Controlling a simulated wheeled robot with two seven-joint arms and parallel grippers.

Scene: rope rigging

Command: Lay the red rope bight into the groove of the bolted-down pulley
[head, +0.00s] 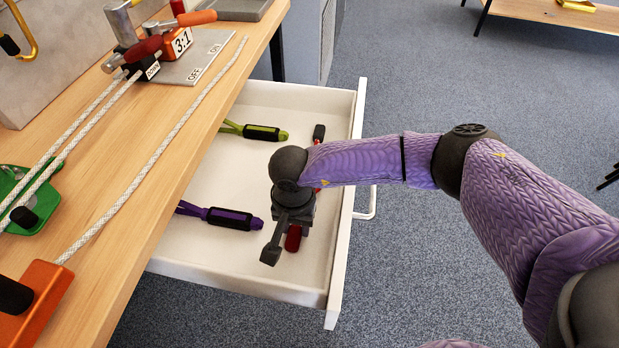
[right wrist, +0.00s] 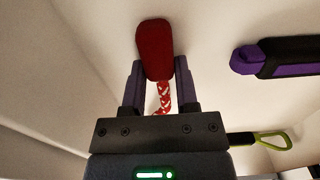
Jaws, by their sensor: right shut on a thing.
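My right gripper (head: 283,240) is down in the open drawer. In the right wrist view its two fingers (right wrist: 160,88) stand on either side of the red-and-white rope (right wrist: 163,97), close below its dark red end piece (right wrist: 154,50); the gripper is shut on this red rope. In the head view the red end piece (head: 293,238) shows beside the gripper, and my arm hides most of the rope. A green plate with a black roller (head: 30,195) and an orange block with a black cylinder (head: 45,285) are on the bench; I cannot tell which is the bolted-down pulley. My left gripper is not in view.
The drawer (head: 190,262) also holds a purple tool-like rope end (head: 230,218) and a green one (head: 262,132). The floor right of the drawer is clear.

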